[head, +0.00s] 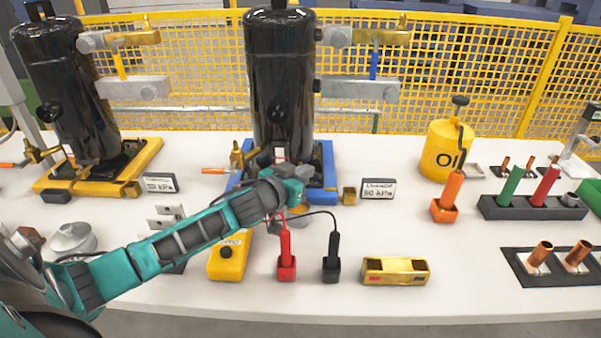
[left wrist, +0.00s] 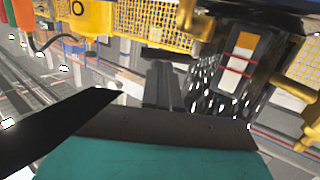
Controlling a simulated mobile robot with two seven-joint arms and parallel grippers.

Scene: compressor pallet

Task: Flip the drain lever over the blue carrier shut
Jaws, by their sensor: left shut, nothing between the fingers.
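A black compressor (head: 281,80) stands on the blue carrier (head: 328,165) at the middle of the table. A brass valve (head: 238,157) sits at the carrier's left side. An orange lever (head: 215,170) lies roughly level, pointing left from near that valve. My left arm reaches across the table to the front of the blue carrier. My left gripper (head: 285,182) is there, right of the lever and apart from it; its fingertips are hard to make out in the head view. In the left wrist view its dark fingers (left wrist: 163,88) are shut and empty. My right gripper is out of view.
A second compressor stands on a yellow carrier (head: 150,152) at left. A pressure display (head: 377,189) is right of the blue carrier. Red (head: 286,266) and black (head: 332,267) probe holders, a yellow box (head: 228,262) and a brass block (head: 394,271) line the front. An oil can (head: 446,150) stands right.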

